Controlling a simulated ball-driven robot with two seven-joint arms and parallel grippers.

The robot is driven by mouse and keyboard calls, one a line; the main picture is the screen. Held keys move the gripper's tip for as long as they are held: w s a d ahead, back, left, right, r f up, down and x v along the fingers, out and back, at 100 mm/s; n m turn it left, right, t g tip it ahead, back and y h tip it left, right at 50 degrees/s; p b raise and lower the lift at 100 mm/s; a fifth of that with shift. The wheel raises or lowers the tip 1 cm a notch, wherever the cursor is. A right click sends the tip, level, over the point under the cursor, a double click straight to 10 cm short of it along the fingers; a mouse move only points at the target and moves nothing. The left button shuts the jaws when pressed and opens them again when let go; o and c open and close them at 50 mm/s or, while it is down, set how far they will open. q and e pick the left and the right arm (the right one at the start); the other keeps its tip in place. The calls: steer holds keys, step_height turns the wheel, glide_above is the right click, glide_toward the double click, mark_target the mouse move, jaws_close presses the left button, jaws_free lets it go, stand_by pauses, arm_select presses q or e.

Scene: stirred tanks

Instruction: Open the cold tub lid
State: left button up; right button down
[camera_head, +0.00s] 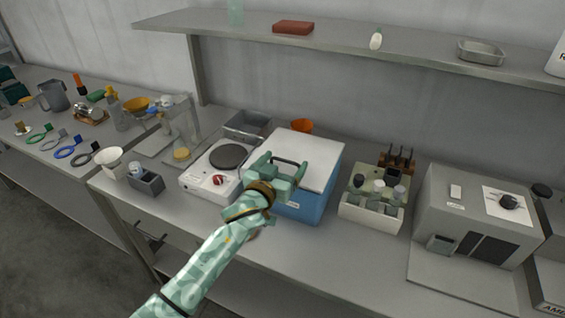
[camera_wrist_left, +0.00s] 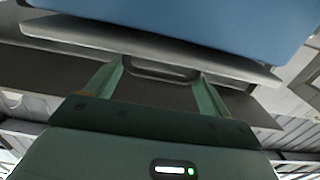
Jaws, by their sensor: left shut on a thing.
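The cold tub (camera_head: 312,205) is a blue box in the middle of the bench, and its blue side also shows in the wrist view (camera_wrist_left: 220,25). Its white lid (camera_head: 310,150) lies over the top and looks closed. A dark handle (camera_head: 291,162) is at the lid's front left. My left gripper (camera_head: 279,170) is at this handle, shut on it. In the left wrist view the fingers of the gripper (camera_wrist_left: 162,76) are at the two ends of the handle (camera_wrist_left: 160,71), beside the lid's pale edge (camera_wrist_left: 150,45). My right gripper is not in view.
A white hot plate (camera_head: 208,178) stands left of the tub. A pale rack (camera_head: 371,205) with dark-capped vials is to its right, then a large grey machine (camera_head: 470,225). An orange funnel (camera_head: 302,125) is behind the tub. A shelf (camera_head: 350,50) runs above.

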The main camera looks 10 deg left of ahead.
arm_select(q)
steer(key=r+p, duration=0.2)
steer(key=p, duration=0.1)
steer(key=w+r+g+p, duration=0.1)
steer(key=r+p, duration=0.1)
steer(key=p, duration=0.2)
steer(key=w+r+g+p, duration=0.1)
steer(key=r+p, duration=0.1)
steer(key=p, duration=0.2)
steer(key=shift+d+r+y, duration=0.2)
steer(key=shift+d+y, duration=0.15)
steer(key=shift+y, duration=0.05)
steer(key=w+d+r+p, duration=0.1)
steer(key=w+r, duration=0.3)
steer(key=shift+d+r+p, duration=0.15)
steer(key=shift+r+p, duration=0.2)
steer(key=shift+r, duration=0.05)
steer(key=o, duration=1.3)
steer(key=shift+f, duration=0.1)
steer(key=p+v, duration=0.4)
steer(key=v, duration=1.2)
steer(key=shift+r, duration=0.25)
